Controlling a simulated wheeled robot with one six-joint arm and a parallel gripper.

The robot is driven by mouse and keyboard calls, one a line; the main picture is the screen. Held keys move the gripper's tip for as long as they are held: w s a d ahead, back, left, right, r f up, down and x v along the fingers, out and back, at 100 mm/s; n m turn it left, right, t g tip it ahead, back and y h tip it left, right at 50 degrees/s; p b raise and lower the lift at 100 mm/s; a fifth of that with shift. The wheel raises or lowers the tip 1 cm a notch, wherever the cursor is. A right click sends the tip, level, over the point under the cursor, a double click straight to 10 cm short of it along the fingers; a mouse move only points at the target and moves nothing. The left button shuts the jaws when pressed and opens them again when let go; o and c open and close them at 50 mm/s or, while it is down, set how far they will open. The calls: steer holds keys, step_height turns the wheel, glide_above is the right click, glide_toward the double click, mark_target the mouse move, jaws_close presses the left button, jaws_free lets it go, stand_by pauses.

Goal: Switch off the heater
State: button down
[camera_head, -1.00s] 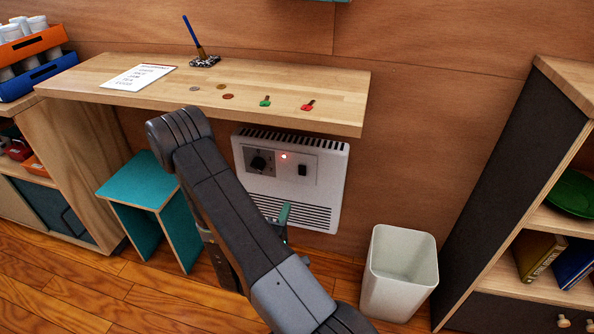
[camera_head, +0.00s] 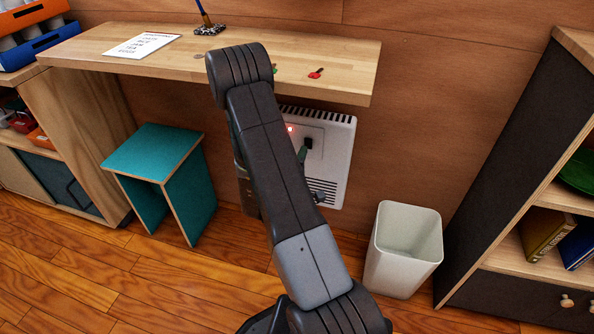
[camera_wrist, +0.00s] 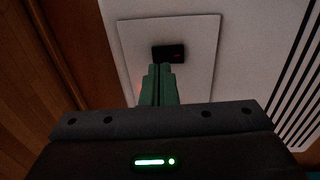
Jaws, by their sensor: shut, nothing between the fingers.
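The white heater (camera_head: 338,165) hangs on the wooden wall under the shelf. Its red light (camera_head: 290,129) is lit in the head view. My gripper (camera_wrist: 158,70) is shut and empty. Its green fingertips are just below the switch in that view; whether they touch it I cannot tell. In the head view the fingertips (camera_head: 304,152) show beside the switch.
A teal stool (camera_head: 150,150) stands to the left. A white bin (camera_head: 405,245) stands to the right, near a dark bookcase (camera_head: 500,170).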

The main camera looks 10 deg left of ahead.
mark_target(307, 141)
steer(key=shift+w+r, duration=0.15)
steer(key=shift+w, duration=1.05)
steer(key=shift+w+r, duration=0.1)
steer(key=shift+w, duration=0.15)
steer(key=shift+r, duration=0.2)
